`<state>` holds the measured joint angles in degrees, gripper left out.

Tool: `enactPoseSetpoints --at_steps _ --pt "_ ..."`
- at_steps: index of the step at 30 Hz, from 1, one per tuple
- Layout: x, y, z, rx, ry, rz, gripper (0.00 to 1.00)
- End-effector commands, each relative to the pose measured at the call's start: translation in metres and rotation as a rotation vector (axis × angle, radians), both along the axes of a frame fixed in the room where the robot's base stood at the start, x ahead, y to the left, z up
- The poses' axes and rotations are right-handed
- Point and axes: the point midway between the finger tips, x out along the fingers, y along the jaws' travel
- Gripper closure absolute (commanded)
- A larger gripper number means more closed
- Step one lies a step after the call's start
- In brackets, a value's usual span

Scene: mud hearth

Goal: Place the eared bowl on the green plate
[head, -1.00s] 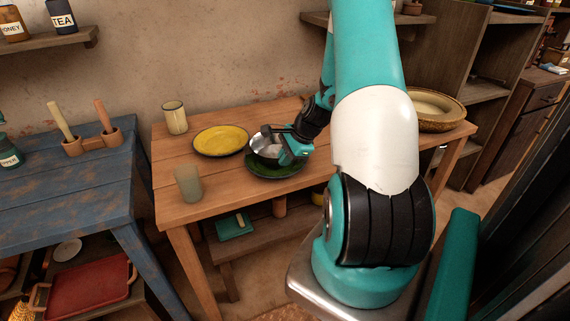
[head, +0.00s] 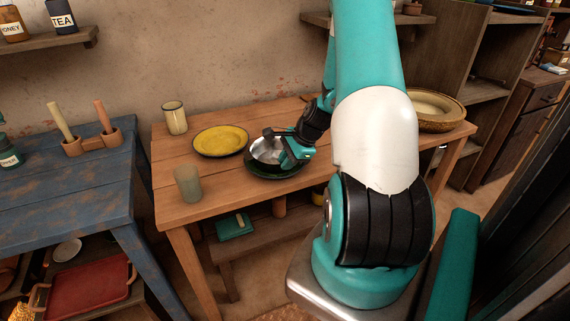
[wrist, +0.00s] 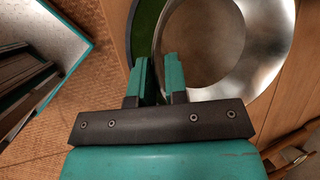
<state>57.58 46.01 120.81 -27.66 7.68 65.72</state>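The eared bowl (head: 268,150), shiny metal, is over the green plate (head: 272,174) on the wooden table. It looks nearly level, very low over the plate or touching it; I cannot tell which. In the wrist view the bowl (wrist: 268,65) fills the upper right, with a strip of the green plate (wrist: 144,30) to its left. My gripper (head: 285,143) is at the bowl's right side. Its fingers (wrist: 159,72) are close together on the bowl's near edge. The ear itself is hidden by the fingers.
A yellow plate (head: 221,141) lies just left of the bowl. A pale cup (head: 175,118) stands at the back left and a grey-green cup (head: 188,184) at the front left. A woven basket (head: 436,111) sits at the table's right end.

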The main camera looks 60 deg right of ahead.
Motion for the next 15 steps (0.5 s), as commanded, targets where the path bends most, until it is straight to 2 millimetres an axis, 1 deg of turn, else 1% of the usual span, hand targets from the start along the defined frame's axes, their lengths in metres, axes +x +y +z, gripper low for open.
enactPoseSetpoints --at_steps 1,9,12,15 --pt "-0.004 -0.003 0.01 -0.004 -0.003 -0.004 0.86" --pt "-0.03 -0.014 0.063 -0.004 -0.003 -0.003 0.86" --pt "-0.037 -0.017 0.078 -0.003 -0.002 -0.002 0.86" --pt "-0.043 -0.019 0.088 -0.001 -0.001 -0.002 0.86"
